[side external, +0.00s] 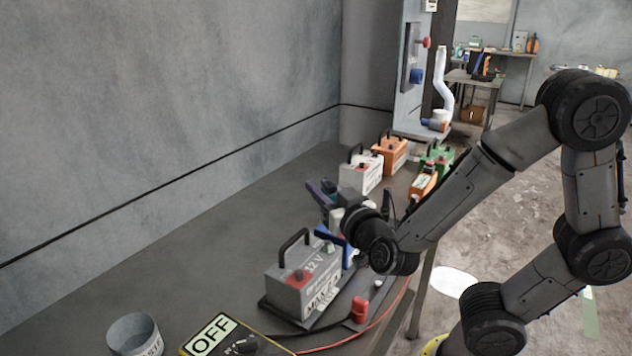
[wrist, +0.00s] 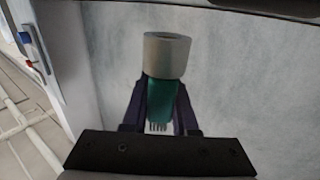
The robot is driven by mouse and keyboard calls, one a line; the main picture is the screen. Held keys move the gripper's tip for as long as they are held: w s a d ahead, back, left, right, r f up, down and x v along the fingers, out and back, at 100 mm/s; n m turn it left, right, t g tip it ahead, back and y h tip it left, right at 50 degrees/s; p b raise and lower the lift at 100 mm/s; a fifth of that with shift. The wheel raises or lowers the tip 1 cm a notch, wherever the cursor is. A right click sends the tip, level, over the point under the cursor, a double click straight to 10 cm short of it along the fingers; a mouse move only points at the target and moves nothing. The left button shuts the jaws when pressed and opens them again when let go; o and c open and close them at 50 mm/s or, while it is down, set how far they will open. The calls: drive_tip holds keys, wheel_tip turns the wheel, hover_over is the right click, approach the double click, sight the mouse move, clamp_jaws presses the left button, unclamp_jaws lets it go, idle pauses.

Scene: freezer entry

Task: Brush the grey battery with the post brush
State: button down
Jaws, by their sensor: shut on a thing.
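The grey battery (side external: 303,282), marked 12 V, has a black carry handle and a red post cap or terminal on top. It stands upright on a dark base on the bench. My gripper (side external: 323,196) is beyond and above the battery, apart from it as far as I can tell. In the wrist view my gripper (wrist: 159,98) is shut on the post brush, which has a teal body (wrist: 161,102), a pale grey cylinder (wrist: 167,55) at its far end and bristles at the near end. In the side view the brush is mostly hidden by my wrist.
White (side external: 361,172), orange (side external: 389,155) and green (side external: 437,157) batteries stand farther back. A red clamp (side external: 360,309) with cables lies right of the grey battery. The bench's left part is clear.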

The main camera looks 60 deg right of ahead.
drive_tip(key=shift+f, duration=1.95)
drive_tip(key=shift+f, duration=1.45)
drive_tip(key=c, duration=0.6)
unclamp_jaws()
drive_tip(key=shift+f, duration=0.1)
drive_tip(key=v, duration=0.7)
drive_tip(key=shift+s+a, duration=0.15)
drive_tip(key=shift+s, duration=0.05)
